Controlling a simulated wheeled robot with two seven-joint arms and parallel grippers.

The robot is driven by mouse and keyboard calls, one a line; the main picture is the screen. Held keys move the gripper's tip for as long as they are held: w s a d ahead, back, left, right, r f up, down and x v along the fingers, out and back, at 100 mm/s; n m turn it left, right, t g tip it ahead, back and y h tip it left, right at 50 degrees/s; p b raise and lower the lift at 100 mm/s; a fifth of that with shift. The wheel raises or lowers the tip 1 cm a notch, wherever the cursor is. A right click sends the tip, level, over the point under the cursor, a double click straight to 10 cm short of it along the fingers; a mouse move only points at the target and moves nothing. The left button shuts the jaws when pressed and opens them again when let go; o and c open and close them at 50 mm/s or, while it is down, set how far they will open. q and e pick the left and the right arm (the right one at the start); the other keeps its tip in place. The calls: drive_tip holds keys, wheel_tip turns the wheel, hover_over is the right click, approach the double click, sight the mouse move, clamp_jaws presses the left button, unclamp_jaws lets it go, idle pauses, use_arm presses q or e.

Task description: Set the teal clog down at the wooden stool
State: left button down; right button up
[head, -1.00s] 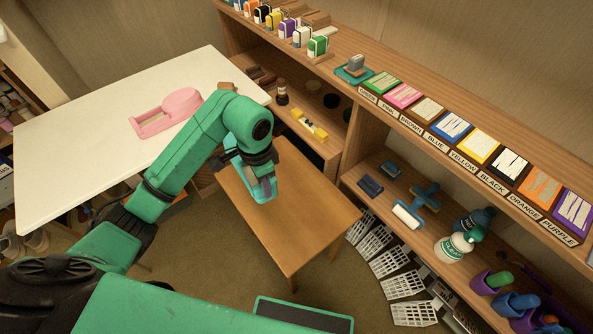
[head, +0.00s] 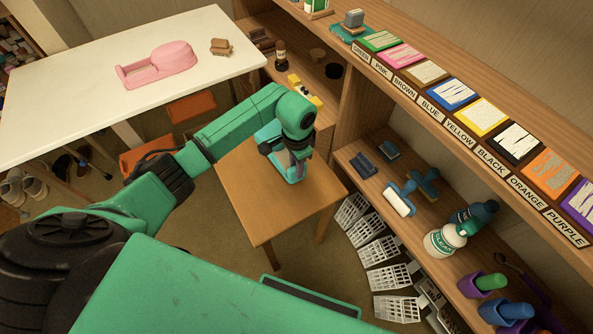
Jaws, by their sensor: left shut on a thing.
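The wooden stool (head: 249,213) stands in the middle of the head view, a low piece with a flat, square top. My left gripper (head: 292,168) is over the far part of the stool top and points down. It is shut on the teal clog (head: 290,173), which shows only in part under and beside the wrist. My arm hides much of the clog, and I cannot tell whether it touches the stool top. My right gripper is not in view.
A white table (head: 85,75) with a pink tape dispenser (head: 160,65) is at the left. A wooden shelf (head: 365,107) with coloured ink pads and bottles runs along the right. White racks (head: 383,278) stand below it. The stool's near part is bare.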

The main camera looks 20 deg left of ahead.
use_arm(q)
drive_tip(key=shift+f, duration=1.15)
drive_tip(key=c, duration=0.7)
unclamp_jaws()
wheel_tip(320, 180, up, 12)
drive_tip(key=shift+r, duration=0.15)
